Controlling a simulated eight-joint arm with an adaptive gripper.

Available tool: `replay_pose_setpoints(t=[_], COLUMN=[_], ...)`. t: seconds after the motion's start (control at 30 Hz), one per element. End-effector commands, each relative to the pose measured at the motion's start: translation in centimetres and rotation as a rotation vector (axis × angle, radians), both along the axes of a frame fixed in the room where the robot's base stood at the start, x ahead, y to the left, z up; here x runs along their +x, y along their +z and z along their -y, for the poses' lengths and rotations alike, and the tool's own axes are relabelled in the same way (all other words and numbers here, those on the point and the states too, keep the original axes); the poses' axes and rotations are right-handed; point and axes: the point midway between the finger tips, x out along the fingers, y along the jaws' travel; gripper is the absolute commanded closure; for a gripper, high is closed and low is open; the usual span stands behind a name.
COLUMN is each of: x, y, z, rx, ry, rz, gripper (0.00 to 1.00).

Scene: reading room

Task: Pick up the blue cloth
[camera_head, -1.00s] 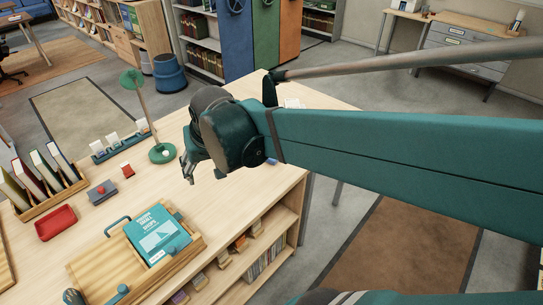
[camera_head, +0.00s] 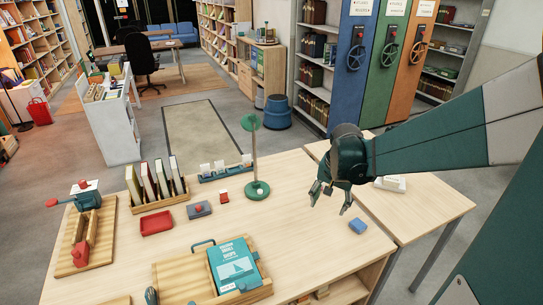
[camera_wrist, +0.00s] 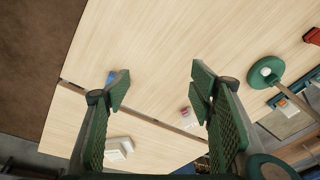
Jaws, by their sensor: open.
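The blue cloth (camera_head: 358,226) is a small folded-looking block lying on the light wooden table, near its right edge. In the wrist view only a bit of the blue cloth (camera_wrist: 111,76) shows, mostly hidden behind the left finger. My gripper (camera_head: 331,199) is above the table, up and left of the cloth in the head view. The gripper is apart from the cloth.
A green lamp (camera_head: 256,189) stands left of my gripper. A wooden tray (camera_head: 176,278) with a teal book (camera_head: 233,264) is at the front. A red tray (camera_head: 157,221) and a book rack (camera_head: 160,203) are farther left. A second table (camera_head: 425,205) adjoins at right, with a white object (camera_head: 391,184).

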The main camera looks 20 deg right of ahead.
Motion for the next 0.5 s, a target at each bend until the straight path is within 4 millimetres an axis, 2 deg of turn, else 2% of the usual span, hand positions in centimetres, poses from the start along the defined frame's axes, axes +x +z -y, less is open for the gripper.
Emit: replay_pose_setpoints(t=[0.1,0.5], x=[0.3,0.0], y=[-0.6,-3.9], z=[2.3,9.3], rx=[0.018,0.077], ry=[-0.063,-0.272], rz=[-0.021,-0.096], gripper=[0.46,0.46])
